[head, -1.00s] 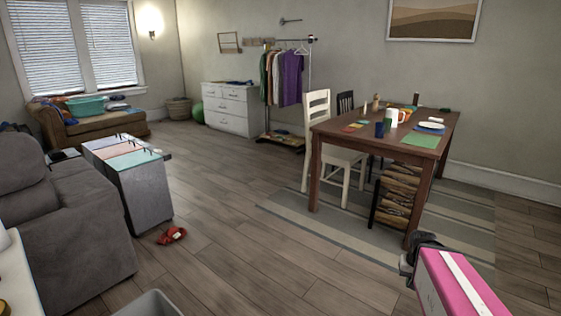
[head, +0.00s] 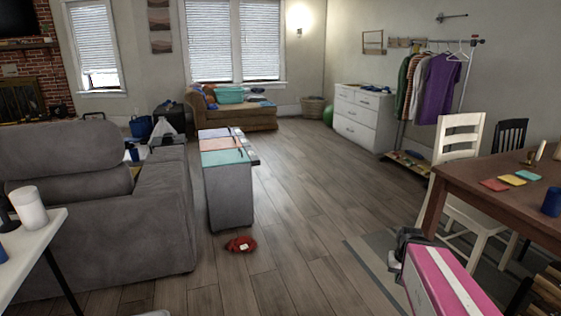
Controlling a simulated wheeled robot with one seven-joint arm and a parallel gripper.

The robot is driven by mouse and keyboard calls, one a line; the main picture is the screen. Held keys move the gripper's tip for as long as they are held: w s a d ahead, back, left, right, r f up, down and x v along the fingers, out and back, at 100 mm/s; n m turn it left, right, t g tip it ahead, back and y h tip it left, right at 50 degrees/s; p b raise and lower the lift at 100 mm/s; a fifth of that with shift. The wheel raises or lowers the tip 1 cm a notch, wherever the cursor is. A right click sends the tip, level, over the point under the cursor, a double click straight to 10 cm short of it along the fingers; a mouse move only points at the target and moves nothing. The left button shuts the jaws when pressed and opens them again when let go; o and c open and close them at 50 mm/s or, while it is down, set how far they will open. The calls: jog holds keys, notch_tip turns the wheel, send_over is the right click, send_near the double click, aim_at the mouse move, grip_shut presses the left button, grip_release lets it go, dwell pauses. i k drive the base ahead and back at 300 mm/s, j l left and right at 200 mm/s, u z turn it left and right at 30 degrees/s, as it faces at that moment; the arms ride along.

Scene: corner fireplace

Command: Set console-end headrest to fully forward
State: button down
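A grey sofa (head: 110,235) stands at the left in the head view, its back toward me. One padded headrest (head: 85,151) shows along the top of its back. I cannot tell how far forward it is tilted, and the sofa's front is hidden. At the lower right is my gripper (head: 398,255), a dark shape beside a pink and white box-like part; its fingers are not clear. It is far from the sofa, with open floor between.
A grey cabinet (head: 230,197) with coloured panels on top stands right of the sofa, with a red item (head: 240,244) on the floor near it. A white table (head: 25,255) is at the near left. A wooden table (head: 500,190) and white chair (head: 455,185) stand right. The middle floor is clear.

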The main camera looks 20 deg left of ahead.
aim_at(30, 151)
jog(key=i+u, duration=0.3)
jog(key=u, duration=0.2)
jog(key=i+u, duration=0.3)
jog(key=u, duration=0.15)
jog(key=i+l+u, duration=0.2)
jog(key=u, duration=0.3)
jog(key=i+l+u, duration=0.3)
jog(key=u, duration=0.15)
jog(key=i+l+u, duration=0.2)
jog(key=u, duration=0.2)
jog(key=i+l+u, duration=0.6)
jog(key=u, duration=0.25)
jog(key=i+l, duration=0.15)
